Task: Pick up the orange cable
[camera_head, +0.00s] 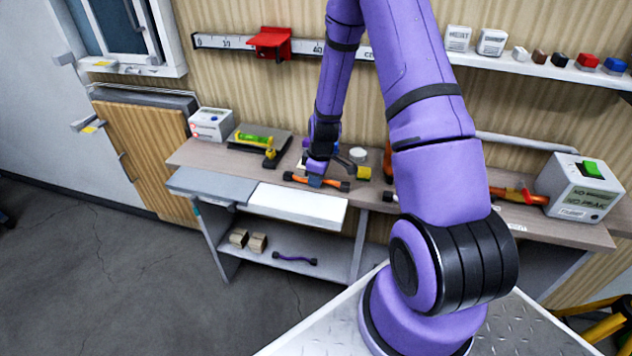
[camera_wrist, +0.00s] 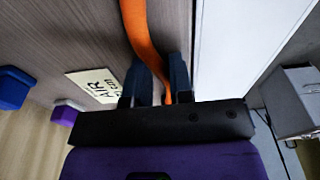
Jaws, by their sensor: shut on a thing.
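The orange cable (camera_head: 297,179) lies at the front of the wooden workbench in the head view, with dark ends. My gripper (camera_head: 314,182) reaches down over its middle. In the wrist view the orange cable (camera_wrist: 146,40) runs down between the two dark fingers of my gripper (camera_wrist: 160,88), which are shut on it. The cable appears at bench height; whether it is clear of the surface I cannot tell.
A white panel (camera_head: 290,205) borders the bench front. A card marked AIR (camera_wrist: 95,86) lies beside the fingers. A green-and-yellow level (camera_head: 254,139) and a white-and-green box (camera_head: 580,188) stand on the bench. A purple cable (camera_head: 295,258) lies on the lower shelf.

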